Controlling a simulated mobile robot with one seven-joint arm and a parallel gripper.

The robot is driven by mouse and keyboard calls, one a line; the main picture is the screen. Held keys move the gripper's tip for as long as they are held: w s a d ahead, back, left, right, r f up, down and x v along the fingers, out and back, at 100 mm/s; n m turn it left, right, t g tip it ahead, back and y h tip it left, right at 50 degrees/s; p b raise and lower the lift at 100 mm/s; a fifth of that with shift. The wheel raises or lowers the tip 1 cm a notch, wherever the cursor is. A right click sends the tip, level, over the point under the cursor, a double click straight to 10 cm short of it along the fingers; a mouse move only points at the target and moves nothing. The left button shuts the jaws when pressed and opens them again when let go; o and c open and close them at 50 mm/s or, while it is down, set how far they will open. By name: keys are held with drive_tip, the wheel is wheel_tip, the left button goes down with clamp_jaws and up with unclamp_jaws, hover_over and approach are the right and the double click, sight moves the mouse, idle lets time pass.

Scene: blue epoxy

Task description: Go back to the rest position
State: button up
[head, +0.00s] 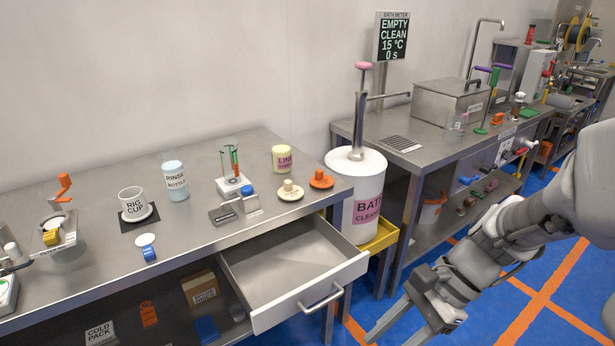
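My gripper (392,335) hangs at the bottom of the head view, over the blue floor to the right of the open drawer (290,275). Its two fingers point down and left and stand apart, with nothing seen between them. The lower fingertip is near or past the picture's bottom edge. My arm comes in from the right side. The drawer is pulled out from the left bench and looks empty, with its handle near my gripper but apart from it.
The left bench (95,195) carries a rig cup (132,203), a rinse bottle (175,182) and small fixtures. A white bath drum (357,200) stands on a yellow base (380,238) between the benches. The right bench (430,152) is behind my arm. Blue floor lies open at lower right.

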wheel_tip(320, 180, up, 24)
drive_tip(key=d+n+t+h+p, duration=0.2)
drive_tip(key=n+t+h+p, duration=0.5)
drive_tip(key=n+p, duration=0.6)
drive_tip(key=shift+s+d+r+n+t+p, duration=0.2)
drive_tip(key=shift+s+n+t+p, duration=0.15)
drive_tip(key=shift+n, duration=0.35)
drive_tip(key=shift+w+a, duration=0.1)
drive_tip(key=shift+a, duration=0.1)
